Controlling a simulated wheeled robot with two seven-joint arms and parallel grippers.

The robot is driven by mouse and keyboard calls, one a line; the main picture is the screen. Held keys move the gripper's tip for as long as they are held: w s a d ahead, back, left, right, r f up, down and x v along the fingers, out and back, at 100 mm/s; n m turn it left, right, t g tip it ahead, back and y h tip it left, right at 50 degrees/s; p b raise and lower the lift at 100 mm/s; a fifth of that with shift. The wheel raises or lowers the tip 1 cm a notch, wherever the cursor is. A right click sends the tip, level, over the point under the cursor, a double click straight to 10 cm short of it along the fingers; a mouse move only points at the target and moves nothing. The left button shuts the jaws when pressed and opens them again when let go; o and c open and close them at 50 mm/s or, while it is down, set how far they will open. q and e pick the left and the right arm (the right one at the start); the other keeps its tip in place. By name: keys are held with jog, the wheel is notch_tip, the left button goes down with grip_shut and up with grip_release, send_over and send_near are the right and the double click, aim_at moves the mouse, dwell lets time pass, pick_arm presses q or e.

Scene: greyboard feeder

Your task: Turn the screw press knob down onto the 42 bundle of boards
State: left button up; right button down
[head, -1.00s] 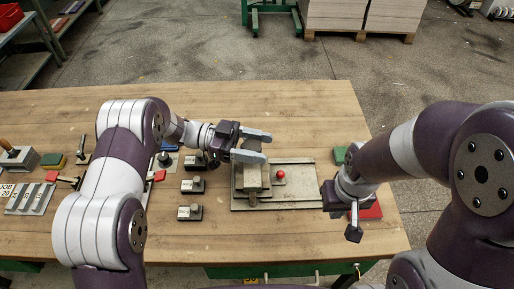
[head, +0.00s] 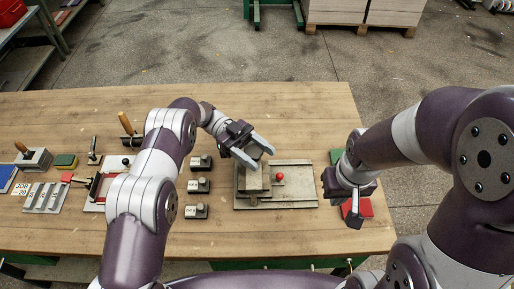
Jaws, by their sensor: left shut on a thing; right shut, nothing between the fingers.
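The screw press stands on a pale grey base plate (head: 298,196) right of the bench's middle. A small red ball (head: 280,177) is beside its raised part. My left gripper (head: 256,150) is above the press, with its two pale fingers on either side of a grey block-like top, which I take as the press knob (head: 254,152); the fingers hide much of it. A grey stack (head: 252,180) lies below it, probably the boards; no 42 can be read. My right gripper (head: 352,212) is shut and empty, pointing down at the right beside a red block.
Several small labelled blocks (head: 198,187) stand in a column left of the press.

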pick_arm(q)
jog(key=o, duration=1)
jog(key=shift+s+d, duration=0.1)
jog(key=shift+d, duration=0.05)
